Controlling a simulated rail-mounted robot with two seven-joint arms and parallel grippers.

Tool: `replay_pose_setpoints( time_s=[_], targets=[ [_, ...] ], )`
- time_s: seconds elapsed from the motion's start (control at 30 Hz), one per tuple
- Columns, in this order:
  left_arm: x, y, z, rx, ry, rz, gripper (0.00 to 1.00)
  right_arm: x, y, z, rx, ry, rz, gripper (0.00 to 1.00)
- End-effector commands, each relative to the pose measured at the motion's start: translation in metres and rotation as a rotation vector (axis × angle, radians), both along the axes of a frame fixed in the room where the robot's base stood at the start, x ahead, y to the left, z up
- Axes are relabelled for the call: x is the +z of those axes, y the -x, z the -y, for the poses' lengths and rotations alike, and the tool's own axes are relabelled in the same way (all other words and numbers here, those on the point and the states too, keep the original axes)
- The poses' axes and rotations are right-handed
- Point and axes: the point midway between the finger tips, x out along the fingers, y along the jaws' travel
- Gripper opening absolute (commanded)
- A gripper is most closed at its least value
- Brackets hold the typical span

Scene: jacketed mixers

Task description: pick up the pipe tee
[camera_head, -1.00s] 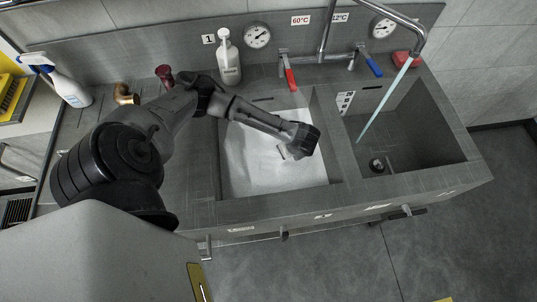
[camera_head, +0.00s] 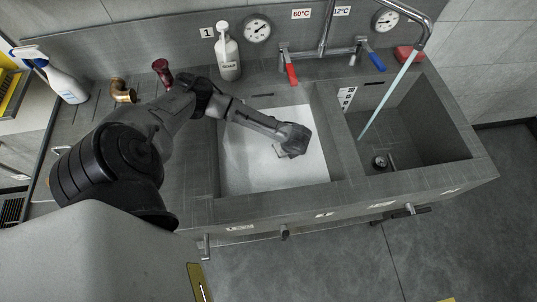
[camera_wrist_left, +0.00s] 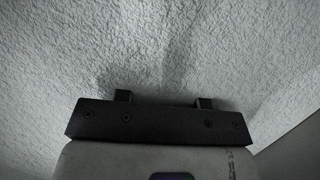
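No pipe tee can be made out for sure. A brass pipe fitting (camera_head: 123,92) with a bent shape stands on the counter at the left; I cannot tell whether it is a tee. My left gripper (camera_head: 290,152) is over the left basin, low at the white foam-like surface (camera_head: 250,165). In the left wrist view, the gripper's two short fingertips (camera_wrist_left: 163,99) stand apart with only white textured surface beyond them. Anything under the white surface is hidden. My right gripper is not in view.
A dark red fitting (camera_head: 162,72), a white pump bottle (camera_head: 228,58) and a spray bottle (camera_head: 62,82) stand along the back and left. The right basin (camera_head: 420,125) holds a running water stream (camera_head: 388,98). The tap (camera_head: 326,35) has red and blue levers.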

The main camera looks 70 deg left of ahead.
Motion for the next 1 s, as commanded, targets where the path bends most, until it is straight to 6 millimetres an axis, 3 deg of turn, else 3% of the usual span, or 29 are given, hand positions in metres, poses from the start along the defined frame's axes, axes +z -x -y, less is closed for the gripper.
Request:
replay_pose_setpoints(
  time_s=[0.07,0.43,1.0],
  targets=[
    [0.0001,0.0001,0.0002,0.0,0.0,0.0,0.36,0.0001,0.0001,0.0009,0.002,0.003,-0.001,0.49],
    [0.0002,0.0001,0.0003,0.0,0.0,-0.001,0.01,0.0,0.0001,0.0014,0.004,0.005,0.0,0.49],
    [0.0023,-0.0004,0.0,0.001,0.0,0.0,0.0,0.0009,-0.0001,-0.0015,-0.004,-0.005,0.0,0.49]
  ],
)
